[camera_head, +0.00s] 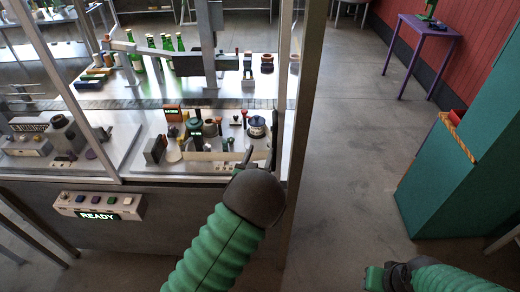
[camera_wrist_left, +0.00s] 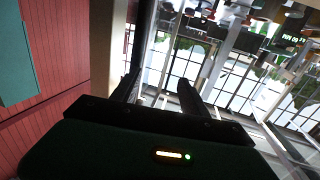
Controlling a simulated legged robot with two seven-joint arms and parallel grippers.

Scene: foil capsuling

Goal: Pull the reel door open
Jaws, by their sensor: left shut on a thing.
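The reel door appears to be the clear framed panel of the machine enclosure, with its upright metal frame (camera_head: 284,100) in front of the bench. My left gripper (camera_head: 258,158) is at the lower right of this panel, beside the upright, shut on a dark bar that looks like the door's handle. In the left wrist view the fingers (camera_wrist_left: 160,92) stand on either side of a narrow gap, with the dark bar (camera_wrist_left: 147,35) rising from it. The exact contact is hard to see. My right gripper (camera_head: 378,277) is low at the bottom right, away from the door, its fingers unclear.
Behind the panel, a bench (camera_head: 140,168) carries small devices and several green bottles (camera_head: 180,42). A control box (camera_head: 98,206) reading READY is on the front. A teal cabinet (camera_head: 430,190) stands right and a purple table (camera_head: 425,35) far back. The floor between is clear.

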